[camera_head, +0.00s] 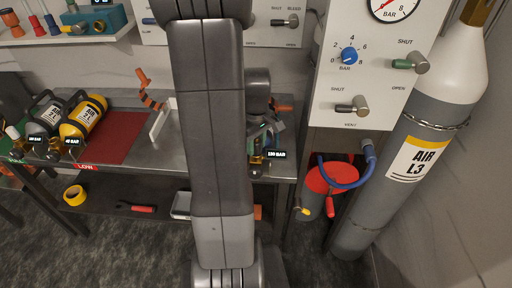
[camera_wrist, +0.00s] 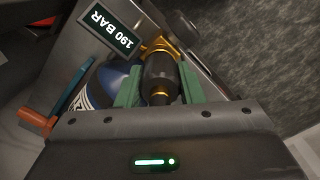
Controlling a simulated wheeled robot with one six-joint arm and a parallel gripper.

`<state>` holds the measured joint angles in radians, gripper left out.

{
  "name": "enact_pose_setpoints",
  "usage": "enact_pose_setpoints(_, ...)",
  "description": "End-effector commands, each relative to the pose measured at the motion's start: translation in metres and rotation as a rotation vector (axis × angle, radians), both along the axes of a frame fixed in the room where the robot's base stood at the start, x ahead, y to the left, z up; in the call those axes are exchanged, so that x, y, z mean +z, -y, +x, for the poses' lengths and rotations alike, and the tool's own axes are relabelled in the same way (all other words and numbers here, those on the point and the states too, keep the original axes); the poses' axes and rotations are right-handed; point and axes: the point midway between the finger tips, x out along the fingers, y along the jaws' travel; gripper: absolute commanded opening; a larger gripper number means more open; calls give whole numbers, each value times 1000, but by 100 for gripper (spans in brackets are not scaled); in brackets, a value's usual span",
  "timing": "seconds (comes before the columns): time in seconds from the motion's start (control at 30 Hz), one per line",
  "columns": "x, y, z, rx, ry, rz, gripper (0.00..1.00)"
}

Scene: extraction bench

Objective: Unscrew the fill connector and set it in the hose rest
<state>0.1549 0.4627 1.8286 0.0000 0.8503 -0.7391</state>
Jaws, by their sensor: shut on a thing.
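In the wrist view, the fill connector (camera_wrist: 159,72) is a dark cylinder with gold-coloured ends. The green fingers of my gripper (camera_wrist: 160,78) are shut on it, one on each side. It lines up with a brass fitting (camera_wrist: 162,44) beyond it, beside a blue cylinder (camera_wrist: 101,84); I cannot tell whether the thread is still engaged. In the head view my arm hides most of the gripper and the connector. I cannot pick out the hose rest with certainty.
A pressure display (camera_head: 276,155) stands close to the grip and reads 190 BAR in the wrist view. An orange-handled lever (camera_wrist: 38,122) is nearby. Yellow (camera_head: 84,117) and grey cylinders lie on the bench's left. The red mat (camera_head: 122,138) has bare room. A large air cylinder (camera_head: 400,190) stands right.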

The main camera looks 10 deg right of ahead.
Motion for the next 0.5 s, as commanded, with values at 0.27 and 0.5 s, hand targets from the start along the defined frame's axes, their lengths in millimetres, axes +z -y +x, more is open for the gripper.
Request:
enact_pose_setpoints(0.27,0,0,0,308,0,0,6)
enact_pose_setpoints(0.5,0,0,0,576,0,0,6)
